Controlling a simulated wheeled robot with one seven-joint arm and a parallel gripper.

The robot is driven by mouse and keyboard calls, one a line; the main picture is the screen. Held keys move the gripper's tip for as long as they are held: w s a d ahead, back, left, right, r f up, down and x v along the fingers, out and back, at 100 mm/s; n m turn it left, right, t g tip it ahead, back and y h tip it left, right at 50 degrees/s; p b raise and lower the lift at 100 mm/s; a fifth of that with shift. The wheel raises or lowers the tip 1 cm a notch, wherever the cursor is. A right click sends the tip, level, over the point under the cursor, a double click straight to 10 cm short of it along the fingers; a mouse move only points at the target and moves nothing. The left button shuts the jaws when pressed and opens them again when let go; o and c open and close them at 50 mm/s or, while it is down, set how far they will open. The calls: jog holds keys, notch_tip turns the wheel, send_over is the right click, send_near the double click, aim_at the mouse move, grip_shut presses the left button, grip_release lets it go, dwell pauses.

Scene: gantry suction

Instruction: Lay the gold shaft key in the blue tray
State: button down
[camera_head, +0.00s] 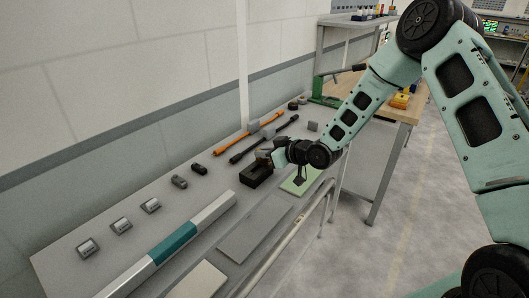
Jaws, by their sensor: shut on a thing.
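My gripper (268,157) is at the end of my pale green arm, low over the grey bench (232,170), just behind and right of a small black open-topped box (256,174). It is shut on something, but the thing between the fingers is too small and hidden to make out. I cannot pick out a gold shaft key anywhere in this view. No plainly blue tray shows either; a teal section (174,244) lies in the middle of a long pale bar at the front of the bench.
Orange-handled (234,136) and black-handled (265,139) tools lie along the wall. Several small grey blocks (121,225) stand in a row at left. A flat grey plate (255,228) and a light green mat (301,181) lie near the front rail (290,238).

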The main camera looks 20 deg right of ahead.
jog(key=shift+f, duration=0.2)
jog(key=c, duration=1.5)
grip_release()
